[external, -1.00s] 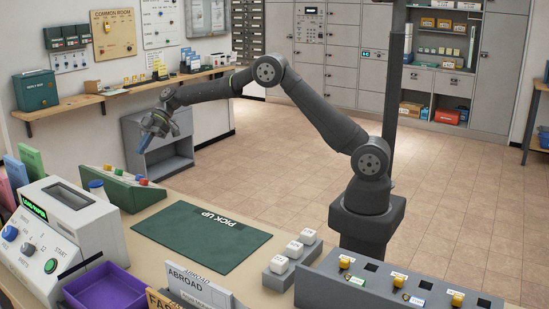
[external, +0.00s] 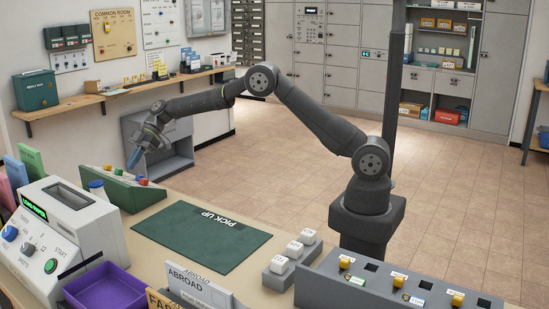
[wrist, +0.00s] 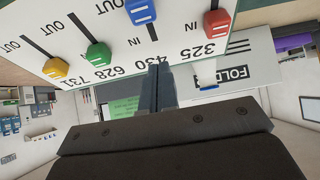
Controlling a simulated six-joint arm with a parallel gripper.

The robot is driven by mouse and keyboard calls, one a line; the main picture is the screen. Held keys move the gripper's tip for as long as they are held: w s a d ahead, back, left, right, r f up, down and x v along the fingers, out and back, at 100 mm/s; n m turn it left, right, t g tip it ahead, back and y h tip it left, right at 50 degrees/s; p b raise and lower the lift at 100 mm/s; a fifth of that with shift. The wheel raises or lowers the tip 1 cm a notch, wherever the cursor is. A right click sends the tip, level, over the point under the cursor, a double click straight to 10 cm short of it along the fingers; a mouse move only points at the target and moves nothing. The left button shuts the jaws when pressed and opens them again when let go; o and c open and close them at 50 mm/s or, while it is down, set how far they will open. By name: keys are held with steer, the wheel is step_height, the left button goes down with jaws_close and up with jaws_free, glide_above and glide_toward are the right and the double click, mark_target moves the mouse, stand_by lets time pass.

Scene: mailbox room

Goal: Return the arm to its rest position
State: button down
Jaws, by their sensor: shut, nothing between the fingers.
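My gripper (external: 134,158) hangs at the end of my outstretched arm, pointing down and left, above and behind the green sloped panel with coloured knobs (external: 122,190). In the wrist view my gripper (wrist: 158,72) has its two fingers together with nothing between them. Behind them in that view is the panel's white face (wrist: 180,35), with yellow, green, blue and red slider knobs and IN and OUT marks. The fingertips overlap the panel in the picture; I cannot tell whether they touch it.
A white machine with a lit display (external: 65,235) stands at front left, beside a purple tray (external: 105,288). A green PICK UP mat (external: 200,238) lies bare on the counter. White buttons (external: 293,250) and a grey switch panel (external: 400,285) stand near my base. The floor behind is open.

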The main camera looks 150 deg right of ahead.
mark_target(114, 178)
steer(key=w, duration=0.5)
steer(key=shift+w+f, duration=0.25)
steer(key=shift+f, duration=0.05)
steer(key=v, duration=0.6)
steer(key=shift+r, duration=0.3)
